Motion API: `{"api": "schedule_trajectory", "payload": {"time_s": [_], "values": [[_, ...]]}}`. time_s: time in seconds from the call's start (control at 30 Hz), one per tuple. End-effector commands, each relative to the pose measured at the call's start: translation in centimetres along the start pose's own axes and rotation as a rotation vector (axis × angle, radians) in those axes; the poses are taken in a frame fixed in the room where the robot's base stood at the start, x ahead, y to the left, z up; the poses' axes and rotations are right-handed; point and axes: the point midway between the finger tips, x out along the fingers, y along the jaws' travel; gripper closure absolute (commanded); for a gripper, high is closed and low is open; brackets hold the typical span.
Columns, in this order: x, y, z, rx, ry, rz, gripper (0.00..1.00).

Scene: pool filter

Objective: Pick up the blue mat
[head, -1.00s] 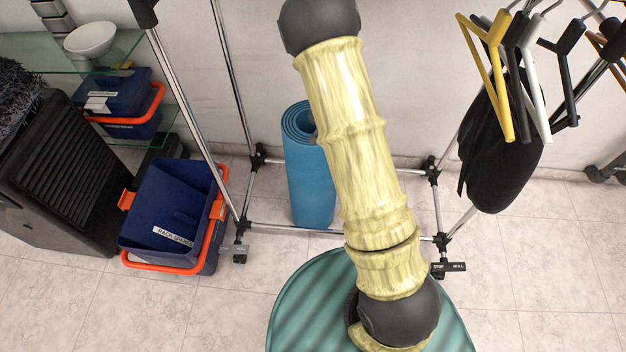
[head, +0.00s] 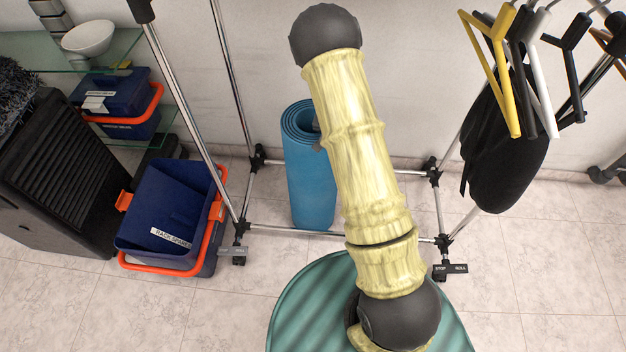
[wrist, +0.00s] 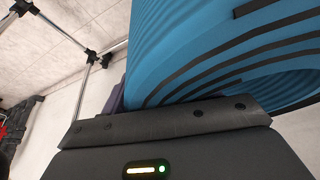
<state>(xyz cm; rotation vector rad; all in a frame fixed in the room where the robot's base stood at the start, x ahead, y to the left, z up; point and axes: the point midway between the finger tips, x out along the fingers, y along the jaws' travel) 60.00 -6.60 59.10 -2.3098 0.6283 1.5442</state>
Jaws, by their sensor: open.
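The blue mat (head: 311,190) is rolled up and stands upright on the floor against the wall, inside the base frame of a metal rack. Its spiral top end shows in the head view, and my arm covers part of its right side. In the wrist view the mat (wrist: 205,40) fills the upper right, very close, with its rolled layers showing. My gripper (wrist: 175,122) is open, right at the mat's rolled end. Its fingers are mostly out of sight, so I cannot tell whether they touch the mat or straddle its layers.
The rack's chrome poles (head: 190,110) and low rails surround the mat. A blue crate (head: 165,210) with orange handles stands to the left. Hangers (head: 500,70) and a black bag (head: 508,150) hang at right. Tiled floor is clear at front left and right.

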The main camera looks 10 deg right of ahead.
Motion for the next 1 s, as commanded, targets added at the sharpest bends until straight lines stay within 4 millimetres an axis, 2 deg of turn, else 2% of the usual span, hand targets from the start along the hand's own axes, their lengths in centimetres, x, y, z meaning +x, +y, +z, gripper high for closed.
{"api": "schedule_trajectory", "payload": {"time_s": [0.43, 0.73, 0.77, 1.0], "values": [[-0.08, 0.02, -0.02, 0.001, 0.0, 0.0, 0.39], [-0.08, 0.02, -0.02, 0.001, 0.0, 0.0, 0.97], [-0.08, 0.03, -0.02, 0.001, 0.0, 0.0, 1.0], [-0.19, -0.02, -0.2, 0.002, 0.004, -0.001, 1.0]]}}
